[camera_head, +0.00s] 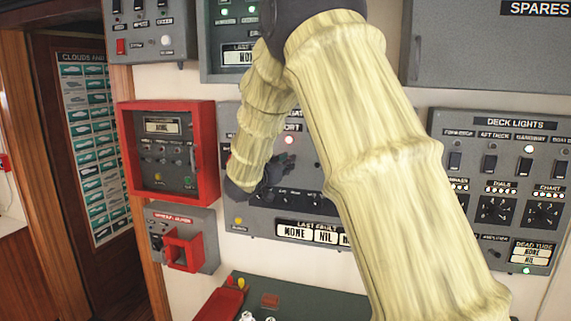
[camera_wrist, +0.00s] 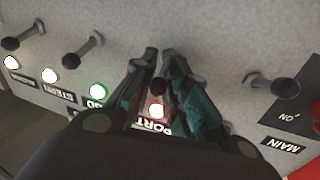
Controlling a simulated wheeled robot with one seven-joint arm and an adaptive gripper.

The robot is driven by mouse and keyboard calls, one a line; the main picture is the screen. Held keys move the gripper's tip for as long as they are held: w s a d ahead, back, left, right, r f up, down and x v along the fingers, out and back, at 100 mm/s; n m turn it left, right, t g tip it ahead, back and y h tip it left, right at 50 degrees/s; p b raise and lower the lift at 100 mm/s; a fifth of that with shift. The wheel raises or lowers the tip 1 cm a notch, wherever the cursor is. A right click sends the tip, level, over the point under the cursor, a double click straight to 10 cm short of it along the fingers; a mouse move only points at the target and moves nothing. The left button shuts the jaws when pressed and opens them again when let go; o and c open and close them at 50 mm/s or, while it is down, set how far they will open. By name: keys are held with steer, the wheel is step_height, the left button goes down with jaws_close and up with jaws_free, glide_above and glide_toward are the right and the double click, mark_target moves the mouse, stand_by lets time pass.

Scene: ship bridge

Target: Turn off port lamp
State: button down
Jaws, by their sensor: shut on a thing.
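The grey lamp panel (camera_head: 262,222) is partly hidden behind my arm in the head view. Its "PORT" label (camera_head: 292,127) shows above a lit, pale red lamp (camera_head: 289,140). In the wrist view this port lamp (camera_wrist: 157,110) glows red and white between my fingers, beside the partly covered "PORT" label (camera_wrist: 153,127). My gripper (camera_wrist: 159,58) is shut on the port switch lever (camera_wrist: 159,87), whose dark knob shows between the fingers. In the head view, my gripper (camera_head: 276,172) is at the panel just below the port lamp. The lever's exact tilt cannot be told.
Neighbouring levers stand left (camera_wrist: 84,47) and right (camera_wrist: 272,86) of my fingers. A green lamp (camera_wrist: 97,92) and two white lamps are lit on the left. A red-framed box (camera_head: 168,152) protrudes left of the panel. A deck lights panel (camera_head: 500,180) is at right.

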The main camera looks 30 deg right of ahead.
steer(key=shift+f+b, duration=0.1)
steer(key=shift+b, duration=0.6)
steer(key=h+b, duration=0.1)
steer(key=b, duration=0.2)
steer(key=f+t+h+b, duration=0.1)
steer(key=b, duration=0.3)
steer(key=shift+s+a+f+m, duration=0.15)
steer(key=shift+f+m, duration=0.1)
steer(key=shift+m, duration=0.15)
steer(key=f+m+h+b, duration=0.1)
steer(key=h+b, duration=0.1)
steer(key=b, duration=0.5)
steer(key=m+h+b, duration=0.1)
steer(key=h+b, duration=0.2)
steer(key=b, duration=0.4)
steer(key=shift+f+t, duration=0.3)
steer(key=shift+f, duration=0.1)
steer(key=shift+h+b, duration=0.3)
steer(key=shift+b, duration=0.15)
steer(key=shift+r+m, duration=0.15)
steer(key=shift+m, duration=0.15)
steer(key=c, duration=1.4)
jaws_free()
steer(key=shift+s+d, duration=0.1)
steer(key=shift+d, duration=0.15)
steer(key=shift+a, duration=0.15)
